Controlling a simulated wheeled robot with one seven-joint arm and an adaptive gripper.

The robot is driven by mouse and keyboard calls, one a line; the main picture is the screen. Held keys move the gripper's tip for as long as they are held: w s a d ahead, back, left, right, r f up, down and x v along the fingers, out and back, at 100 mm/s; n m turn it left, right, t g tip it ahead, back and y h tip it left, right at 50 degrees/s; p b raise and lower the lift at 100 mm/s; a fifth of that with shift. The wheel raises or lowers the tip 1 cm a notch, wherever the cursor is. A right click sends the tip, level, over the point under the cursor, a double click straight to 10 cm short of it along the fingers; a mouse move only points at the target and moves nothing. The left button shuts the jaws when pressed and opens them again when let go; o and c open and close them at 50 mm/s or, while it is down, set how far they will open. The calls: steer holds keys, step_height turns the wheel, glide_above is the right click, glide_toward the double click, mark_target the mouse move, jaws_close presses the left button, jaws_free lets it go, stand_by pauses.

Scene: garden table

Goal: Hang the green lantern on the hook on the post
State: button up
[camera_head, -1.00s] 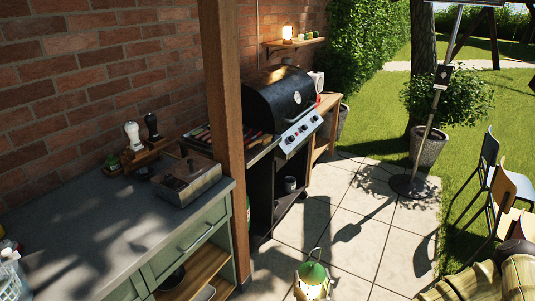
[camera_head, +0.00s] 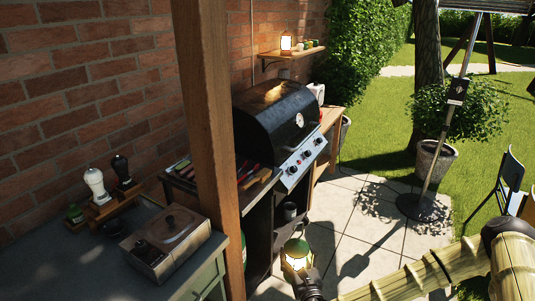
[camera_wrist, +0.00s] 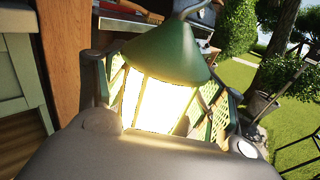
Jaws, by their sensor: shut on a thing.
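The green lantern (camera_head: 297,252) is lit, with a green cone-shaped top and a ring handle. It hangs in the air in front of the grill, to the right of the post's lower part. My gripper (camera_head: 299,268) is shut on its body. In the wrist view the lantern (camera_wrist: 160,95) sits between my two fingers, its glowing panes facing the camera and its top leaning a little right. The wooden post (camera_head: 214,130) stands upright left of the lantern, apart from it, and also shows in the wrist view (camera_wrist: 60,55). I cannot make out the hook in either view.
A grill (camera_head: 285,115) stands behind the post. A counter (camera_head: 55,262) with a metal box (camera_head: 165,242) and two mills is at the left. Patio tiles at the right are open; a parasol stand (camera_head: 424,207) and chair are beyond.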

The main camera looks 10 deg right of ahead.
steer(key=w+a+r+n+y+p, duration=0.1)
steer(key=w+r+p, duration=0.1)
steer(key=w+r, duration=0.9)
steer(key=w+r+n+y+p, duration=0.1)
steer(key=w+r+y+p, duration=0.15)
steer(key=w+r, duration=0.9)
steer(key=w+a+r+p, duration=0.1)
steer(key=w+r+p, duration=0.3)
steer(key=r, duration=1.2)
steer(key=s+a+r+n+g+y+p, duration=0.1)
steer(key=a+r+n+y+p, duration=0.15)
steer(key=r, duration=2.25)
steer(key=s+a+r+n+g+y+p, duration=0.1)
steer(key=a+r+g+y+p, duration=0.15)
steer(key=r, duration=2.35)
steer(key=s+a+f+b, duration=0.2)
steer(key=s+a, duration=0.6)
steer(key=s, duration=0.4)
steer(key=shift+a+f+t+b, duration=0.3)
steer(key=shift+a+t+b, duration=0.05)
steer(key=shift+b, duration=0.05)
steer(key=shift+s, duration=0.1)
